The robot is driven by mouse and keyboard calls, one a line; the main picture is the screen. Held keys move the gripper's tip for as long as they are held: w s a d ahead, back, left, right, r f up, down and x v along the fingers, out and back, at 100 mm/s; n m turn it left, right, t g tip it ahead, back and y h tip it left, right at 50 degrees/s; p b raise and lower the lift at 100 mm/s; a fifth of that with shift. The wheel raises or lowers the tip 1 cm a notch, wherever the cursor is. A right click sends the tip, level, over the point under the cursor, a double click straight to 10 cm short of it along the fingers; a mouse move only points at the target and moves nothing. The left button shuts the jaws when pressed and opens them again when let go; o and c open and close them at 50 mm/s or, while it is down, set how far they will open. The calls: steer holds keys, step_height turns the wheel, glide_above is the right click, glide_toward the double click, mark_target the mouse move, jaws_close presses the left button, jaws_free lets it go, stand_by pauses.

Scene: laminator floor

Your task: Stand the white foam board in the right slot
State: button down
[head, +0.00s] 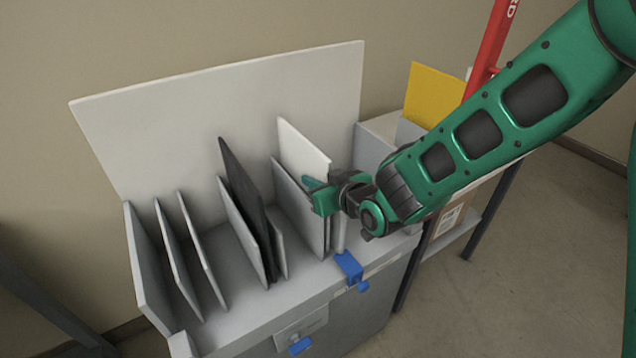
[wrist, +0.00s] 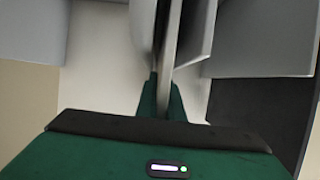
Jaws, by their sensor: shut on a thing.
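The white foam board (head: 303,147) stands upright among the grey dividers at the right part of the rack (head: 265,302). A grey divider (head: 296,207) on its left hides most of its lower part, so I cannot tell whether its bottom edge touches the rack floor. My gripper (head: 320,194) is shut on the board's near edge. In the wrist view, my gripper's fingers (wrist: 161,98) close on the edge of the board (wrist: 170,45), with grey panels close on either side.
A dark board (head: 243,185) stands in a slot further left, leaning slightly. Empty slots lie between the left dividers (head: 172,245). A blue clamp (head: 350,268) sits on the front edge. A yellow board (head: 434,94) and a red post (head: 489,45) are at the right.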

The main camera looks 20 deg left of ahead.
steer(key=shift+f, duration=0.45)
steer(key=c, duration=1.9)
jaws_free()
steer(key=shift+d, duration=0.1)
